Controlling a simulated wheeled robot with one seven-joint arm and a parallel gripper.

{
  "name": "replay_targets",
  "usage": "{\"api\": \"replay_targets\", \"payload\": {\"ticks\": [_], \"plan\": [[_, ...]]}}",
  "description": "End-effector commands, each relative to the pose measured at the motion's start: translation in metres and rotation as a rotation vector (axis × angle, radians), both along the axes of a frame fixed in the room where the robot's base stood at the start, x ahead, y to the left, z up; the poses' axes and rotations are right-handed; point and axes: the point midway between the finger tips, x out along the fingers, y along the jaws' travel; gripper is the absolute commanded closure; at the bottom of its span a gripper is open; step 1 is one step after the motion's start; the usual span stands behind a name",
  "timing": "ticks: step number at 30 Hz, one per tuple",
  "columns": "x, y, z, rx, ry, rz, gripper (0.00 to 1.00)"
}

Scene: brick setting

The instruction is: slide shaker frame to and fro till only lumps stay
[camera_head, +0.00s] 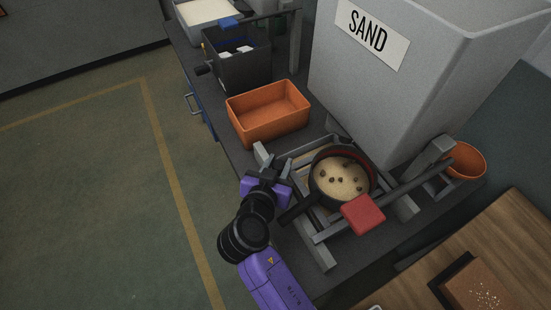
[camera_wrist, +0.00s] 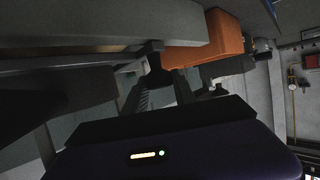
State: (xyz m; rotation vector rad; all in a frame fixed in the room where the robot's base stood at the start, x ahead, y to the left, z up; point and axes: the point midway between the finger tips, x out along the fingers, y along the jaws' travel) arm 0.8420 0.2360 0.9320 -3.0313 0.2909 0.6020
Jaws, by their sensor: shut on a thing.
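The grey shaker frame (camera_head: 322,256) lies on the dark bench below the sand hopper. A round, dark-rimmed sieve (camera_head: 314,194) with a black handle sits on it, holding pale sand (camera_head: 340,187) with several brown lumps on top. A red block (camera_head: 363,214) is at the sieve's front right. My purple gripper (camera_head: 281,171) is at the frame's left side, shut on part of the frame. In the wrist view the fingertips (camera_wrist: 158,68) meet at a dark bar beside the grey beams; the exact contact is dim.
A grey hopper marked SAND (camera_head: 445,70) rises behind the frame. An orange bin (camera_head: 268,128) and a dark crate (camera_head: 243,75) stand farther back on the bench. An orange bowl (camera_head: 467,160) is at the right. The floor left of the bench is clear.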

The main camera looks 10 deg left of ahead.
Motion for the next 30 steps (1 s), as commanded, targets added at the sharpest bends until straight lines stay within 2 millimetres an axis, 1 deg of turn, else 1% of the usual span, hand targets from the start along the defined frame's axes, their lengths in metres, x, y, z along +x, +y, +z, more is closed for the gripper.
{"api": "replay_targets", "payload": {"ticks": [8,9,11,12,20,23,26,30], "plan": [[-0.001,0.0,0.0,0.0,0.002,0.001,1.0],[-0.001,0.0,0.0,0.0,0.002,0.001,0.62],[-0.001,0.0,0.0,0.0,0.002,0.001,0.5],[-0.001,0.0,0.0,0.0,0.002,0.001,0.47],[-0.001,0.0,0.0,0.0,0.001,0.0,0.47],[-0.004,0.001,0.001,-0.001,0.0,0.001,0.47],[-0.014,0.003,0.005,0.001,-0.001,0.002,0.47],[-0.036,0.008,0.013,0.002,0.0,0.004,0.47]]}}
